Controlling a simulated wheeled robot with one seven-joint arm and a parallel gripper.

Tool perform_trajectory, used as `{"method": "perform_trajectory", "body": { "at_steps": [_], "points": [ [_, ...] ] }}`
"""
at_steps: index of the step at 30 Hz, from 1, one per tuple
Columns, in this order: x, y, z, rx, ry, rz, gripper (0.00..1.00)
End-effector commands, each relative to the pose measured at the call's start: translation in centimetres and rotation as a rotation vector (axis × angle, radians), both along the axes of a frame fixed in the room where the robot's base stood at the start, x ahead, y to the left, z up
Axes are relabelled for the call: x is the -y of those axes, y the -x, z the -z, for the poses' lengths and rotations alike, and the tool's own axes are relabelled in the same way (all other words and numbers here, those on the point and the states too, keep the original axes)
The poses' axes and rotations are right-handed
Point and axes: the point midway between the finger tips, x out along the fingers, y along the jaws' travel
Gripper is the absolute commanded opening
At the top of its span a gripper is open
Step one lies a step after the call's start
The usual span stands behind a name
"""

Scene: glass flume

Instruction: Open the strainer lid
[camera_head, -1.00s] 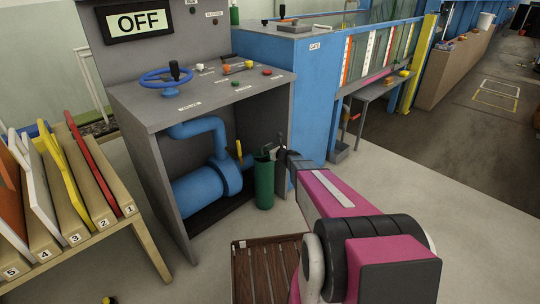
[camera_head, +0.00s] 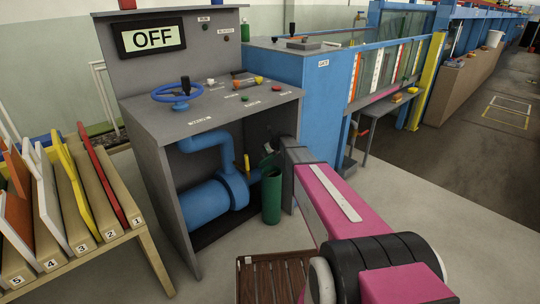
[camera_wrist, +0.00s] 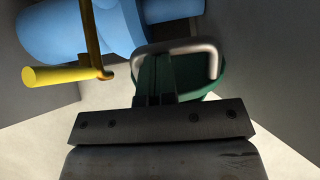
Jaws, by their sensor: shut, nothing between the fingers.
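In the head view my gripper (camera_head: 270,150) is at the strainer's top, small and dark. Whether the lid is lifted at all cannot be told.
A yellow lever (camera_wrist: 60,76) sticks out left of my fingers, by the blue pump body (camera_wrist: 85,30). The grey cabinet (camera_head: 165,175) has a blue handwheel (camera_head: 178,93) and an OFF display (camera_head: 153,38). A slatted brown crate (camera_head: 270,278) is on the floor in front.

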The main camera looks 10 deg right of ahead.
Motion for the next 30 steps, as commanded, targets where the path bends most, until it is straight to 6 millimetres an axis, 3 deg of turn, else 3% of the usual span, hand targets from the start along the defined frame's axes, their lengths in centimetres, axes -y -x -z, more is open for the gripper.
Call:
{"method": "perform_trajectory", "body": {
  "at_steps": [18, 30],
  "points": [
    [-2.5, -3.5, -0.8, -0.061, 0.044, -0.002, 0.00],
    [-3.0, -4.0, -0.8, -0.061, 0.042, -0.001, 0.00]
  ]
}}
